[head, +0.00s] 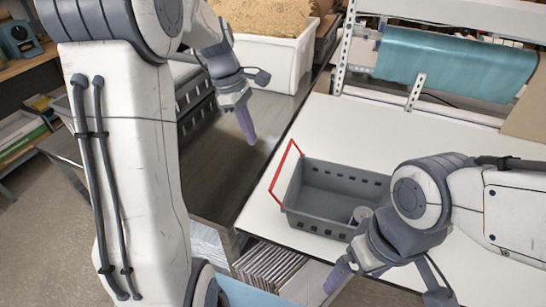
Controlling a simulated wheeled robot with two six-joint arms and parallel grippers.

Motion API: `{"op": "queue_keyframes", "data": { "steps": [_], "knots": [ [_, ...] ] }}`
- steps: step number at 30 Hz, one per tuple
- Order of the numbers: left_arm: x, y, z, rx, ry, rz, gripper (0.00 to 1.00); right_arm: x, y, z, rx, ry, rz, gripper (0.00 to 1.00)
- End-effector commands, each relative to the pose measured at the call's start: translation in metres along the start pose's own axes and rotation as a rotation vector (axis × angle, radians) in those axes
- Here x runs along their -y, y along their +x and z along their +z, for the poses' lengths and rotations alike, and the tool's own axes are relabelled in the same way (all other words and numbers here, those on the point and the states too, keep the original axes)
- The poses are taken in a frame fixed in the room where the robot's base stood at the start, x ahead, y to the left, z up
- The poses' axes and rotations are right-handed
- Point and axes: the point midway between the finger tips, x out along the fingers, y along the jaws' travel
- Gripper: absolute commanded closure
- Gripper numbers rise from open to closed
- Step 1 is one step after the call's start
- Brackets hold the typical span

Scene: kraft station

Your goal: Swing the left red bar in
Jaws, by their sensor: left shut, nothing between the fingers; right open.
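A grey crate (325,177) with slotted walls stands on the white table. A red bar (282,166) is at the crate's left end and leans outward, away from the crate's opening. My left gripper (249,136) is shut and empty, pointing down above the dark surface, to the left of the red bar and apart from it. My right gripper (385,280) is open at the crate's near right side. My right arm hides the crate's right end, so no right bar shows.
A small round metal-looking item (361,214) shows at the crate's near right part. A white bin (268,58) with brown filling stands behind my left gripper. A teal roll (440,67) hangs on a rack at the back. The white table (330,125) is clear behind the crate.

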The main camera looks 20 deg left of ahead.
Motion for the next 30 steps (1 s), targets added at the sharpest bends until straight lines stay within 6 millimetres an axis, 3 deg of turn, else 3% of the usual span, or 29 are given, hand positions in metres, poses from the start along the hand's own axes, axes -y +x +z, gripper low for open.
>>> {"op": "queue_keyframes", "data": {
  "steps": [14, 21, 30],
  "knots": [
    [0.002, 0.093, 0.001, 0.001, 0.001, -0.007, 1.00, 0.001, -0.018, -0.001, 0.000, 0.001, 0.000, 0.01],
    [0.001, 0.080, 0.032, -0.001, 0.003, -0.001, 1.00, 0.003, -0.038, -0.002, -0.001, -0.002, 0.000, 0.01],
    [0.001, 0.080, 0.038, -0.001, 0.002, 0.000, 1.00, 0.003, -0.039, -0.002, 0.000, -0.003, 0.000, 0.01]
  ]
}}
